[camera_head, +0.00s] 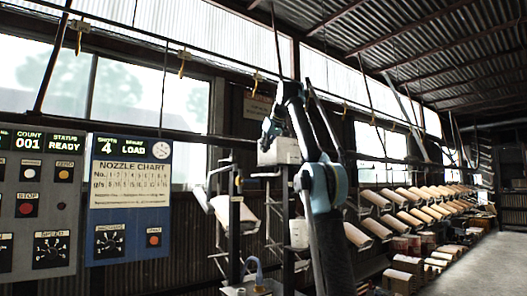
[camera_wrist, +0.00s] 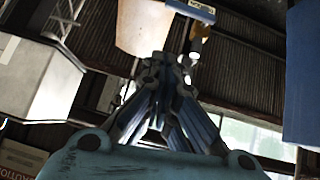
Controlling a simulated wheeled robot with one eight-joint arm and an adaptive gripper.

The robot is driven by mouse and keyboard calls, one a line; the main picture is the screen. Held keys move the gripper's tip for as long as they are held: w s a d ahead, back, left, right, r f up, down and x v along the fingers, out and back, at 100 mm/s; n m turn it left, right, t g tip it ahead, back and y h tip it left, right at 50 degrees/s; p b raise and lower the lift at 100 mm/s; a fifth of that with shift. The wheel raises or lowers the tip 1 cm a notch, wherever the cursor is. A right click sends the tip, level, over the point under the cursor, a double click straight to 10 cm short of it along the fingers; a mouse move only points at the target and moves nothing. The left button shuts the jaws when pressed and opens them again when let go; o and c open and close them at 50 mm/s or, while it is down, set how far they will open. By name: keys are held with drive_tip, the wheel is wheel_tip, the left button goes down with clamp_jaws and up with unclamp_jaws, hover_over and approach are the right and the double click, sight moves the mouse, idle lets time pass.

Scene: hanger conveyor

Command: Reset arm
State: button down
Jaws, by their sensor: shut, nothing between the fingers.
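My gripper shows in the middle of the wrist view (camera_wrist: 165,62); its fingers are drawn together with nothing between them. In the head view my arm rises right of centre and bends over at the top; the fingertips cannot be made out there. Yellow hooks (camera_head: 184,62) hang from the overhead line along the windows, apart from the arm. In the wrist view a cream panel (camera_wrist: 143,25) and a blue labelled plate (camera_wrist: 192,11) are beyond the fingertips. A white-and-yellow fitting (camera_wrist: 198,40) sits under that plate.
A grey control panel (camera_head: 38,235) reads COUNT 001, STATUS READY. Beside it a blue panel (camera_head: 128,245) reads LOAD above a nozzle chart. A white box (camera_head: 283,150) stands behind my arm. Racks of cream pieces (camera_head: 410,218) line the right wall. Floor (camera_head: 485,270) is clear at right.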

drive_tip(key=shift+s+d, duration=0.15)
drive_tip(key=s+d+f+m+g+h, duration=0.15)
drive_tip(key=s+d+f, duration=0.35)
drive_tip(key=s+f, duration=0.6)
drive_tip(key=s+d+f+m+g+h, duration=0.1)
drive_tip(key=s+d+f+m, duration=0.1)
drive_tip(key=s+d+f, duration=0.65)
drive_tip(key=s+d+f+m+g, duration=0.1)
drive_tip(key=s+f, duration=0.9)
drive_tip(key=f, duration=0.6)
drive_tip(key=s+d+f+m+g+h, duration=0.1)
drive_tip(key=s+d+f, duration=0.1)
drive_tip(key=s+f, duration=0.9)
drive_tip(key=s+d+f+m+g+h, duration=0.1)
drive_tip(key=s+f, duration=1)
drive_tip(key=f, duration=1.2)
drive_tip(key=shift+d+m, duration=0.55)
